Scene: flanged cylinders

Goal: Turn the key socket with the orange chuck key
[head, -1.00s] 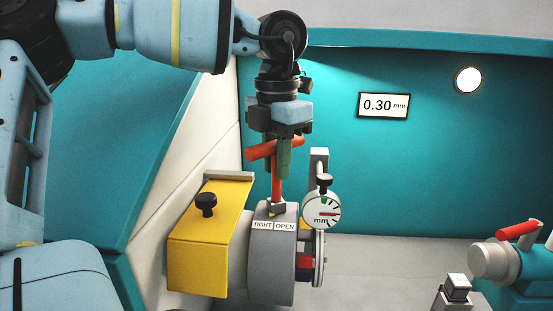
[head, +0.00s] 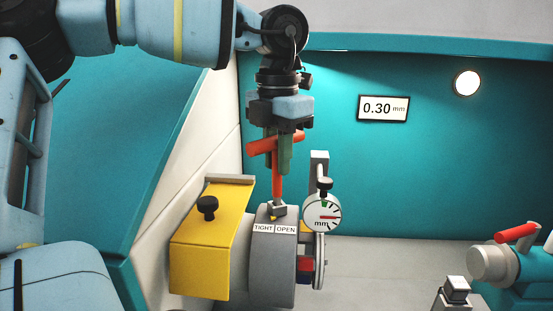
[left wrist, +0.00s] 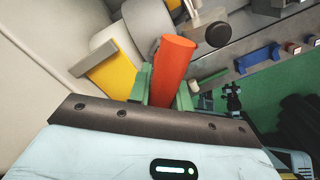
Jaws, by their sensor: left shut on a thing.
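The orange chuck key (head: 277,182) hangs upright from my left gripper (head: 279,160), its crossbar (head: 262,147) at the green fingers. The gripper is shut on the key; in the left wrist view the orange bar (left wrist: 173,70) lies between the green fingers (left wrist: 185,97). The key's lower end is at the small grey key socket (head: 278,211) on top of the grey chuck (head: 268,260). I cannot tell whether it is seated inside. A label (head: 275,228) there reads TIGHT and OPEN. My right gripper is not in view.
A yellow guard (head: 208,245) with a black knob stands left of the chuck. A dial gauge (head: 321,212) stands close on the right. A wall display (head: 383,107) reads 0.30 mm. A teal unit with a red lever (head: 516,233) is at the lower right.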

